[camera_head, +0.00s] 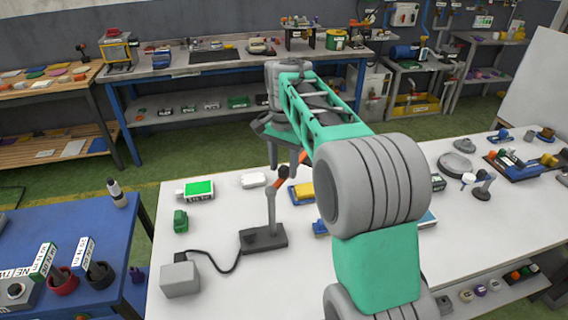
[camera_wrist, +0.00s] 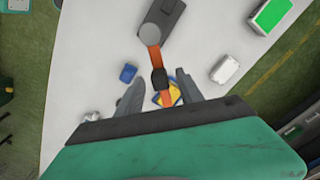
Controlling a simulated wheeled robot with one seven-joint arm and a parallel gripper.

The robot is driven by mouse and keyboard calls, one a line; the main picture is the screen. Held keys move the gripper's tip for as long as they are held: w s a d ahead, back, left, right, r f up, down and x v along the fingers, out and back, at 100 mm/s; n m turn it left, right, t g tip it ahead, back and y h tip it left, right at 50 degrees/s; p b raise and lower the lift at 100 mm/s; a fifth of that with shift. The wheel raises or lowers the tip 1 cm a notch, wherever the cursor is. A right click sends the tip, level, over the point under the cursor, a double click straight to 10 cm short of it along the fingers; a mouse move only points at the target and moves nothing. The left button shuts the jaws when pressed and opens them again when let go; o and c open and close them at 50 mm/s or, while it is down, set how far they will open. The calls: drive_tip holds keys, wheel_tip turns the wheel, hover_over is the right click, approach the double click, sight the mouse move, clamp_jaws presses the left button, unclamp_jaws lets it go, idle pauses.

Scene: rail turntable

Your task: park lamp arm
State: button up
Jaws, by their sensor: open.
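A small desk lamp stands on the white table, with a dark flat base (camera_head: 263,238), a grey post (camera_head: 271,208) and an orange arm (camera_head: 297,160) tilting up to the right. In the wrist view the orange arm (camera_wrist: 154,55) runs from the grey base end down to a dark piece (camera_wrist: 158,80) between my fingers. My gripper (camera_wrist: 160,76) is open, one finger on each side of the lamp arm, with gaps visible on both sides. In the head view my arm hides part of the lamp's upper end and the fingertips.
A grey box (camera_head: 180,279) connects by a black cable to the lamp base. A green-topped device (camera_head: 198,189), a white item (camera_head: 253,180), a green block (camera_head: 180,221) and a yellow-and-blue item (camera_head: 301,193) lie nearby.

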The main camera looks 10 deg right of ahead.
drive_tip(key=shift+c, duration=0.5)
clamp_jaws()
idle(0.9)
